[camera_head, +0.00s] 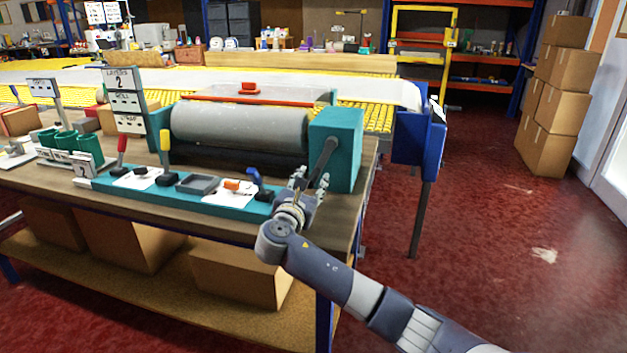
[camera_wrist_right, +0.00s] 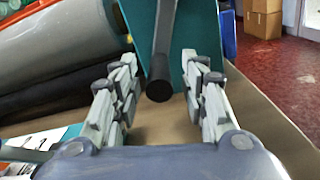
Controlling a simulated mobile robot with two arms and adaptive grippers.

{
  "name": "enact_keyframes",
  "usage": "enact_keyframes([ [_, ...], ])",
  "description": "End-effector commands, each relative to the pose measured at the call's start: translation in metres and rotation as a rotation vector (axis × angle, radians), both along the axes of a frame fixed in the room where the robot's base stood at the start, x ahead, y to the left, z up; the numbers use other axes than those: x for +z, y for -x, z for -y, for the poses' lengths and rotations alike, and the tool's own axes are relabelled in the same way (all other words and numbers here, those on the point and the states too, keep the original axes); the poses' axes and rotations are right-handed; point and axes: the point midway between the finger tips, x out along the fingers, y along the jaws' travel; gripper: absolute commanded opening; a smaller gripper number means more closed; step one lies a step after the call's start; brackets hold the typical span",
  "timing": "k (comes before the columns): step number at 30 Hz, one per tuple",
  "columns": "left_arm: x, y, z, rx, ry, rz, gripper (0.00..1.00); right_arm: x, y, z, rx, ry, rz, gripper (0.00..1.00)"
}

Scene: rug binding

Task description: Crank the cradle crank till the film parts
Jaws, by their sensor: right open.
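The cradle crank (camera_head: 323,158) is a dark bar on the teal end box (camera_head: 345,143) of the cradle, at the right end of the bench. It slants down to the left. My right gripper (camera_head: 308,188) is at the crank's lower end. In the right wrist view, its two fingers (camera_wrist_right: 163,85) stand apart, with the crank's round black grip end (camera_wrist_right: 159,91) between them. Neither finger clearly touches the grip. A wide grey film roll (camera_head: 240,132) lies in the cradle, and shows at left in the wrist view (camera_wrist_right: 55,45). My left gripper is out of view.
A teal control panel (camera_head: 190,198) with red, yellow and blue levers lies in front of the roll. Cardboard boxes sit on the shelf below. A yellow conveyor (camera_head: 365,117) stands behind the bench. The red floor (camera_head: 500,220) to the right is clear.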

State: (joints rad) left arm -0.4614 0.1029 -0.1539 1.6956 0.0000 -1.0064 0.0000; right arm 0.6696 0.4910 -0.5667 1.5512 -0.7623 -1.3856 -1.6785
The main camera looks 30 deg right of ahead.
Motion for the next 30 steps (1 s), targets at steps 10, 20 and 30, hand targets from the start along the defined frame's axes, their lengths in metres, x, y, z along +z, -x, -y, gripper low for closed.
enact_keyframes([
  [10,0.013,-0.005,0.0,0.001,0.001,0.007,0.4,0.0,-0.018,0.021,0.0,-0.001,0.001,0.4],
  [20,0.013,-0.005,0.0,0.001,0.001,0.007,0.4,0.0,-0.018,0.02,0.001,0.0,0.001,0.13],
  [30,0.014,-0.005,0.0,0.001,0.001,0.01,0.4,0.001,-0.018,0.019,0.001,-0.008,0.009,0.0],
])
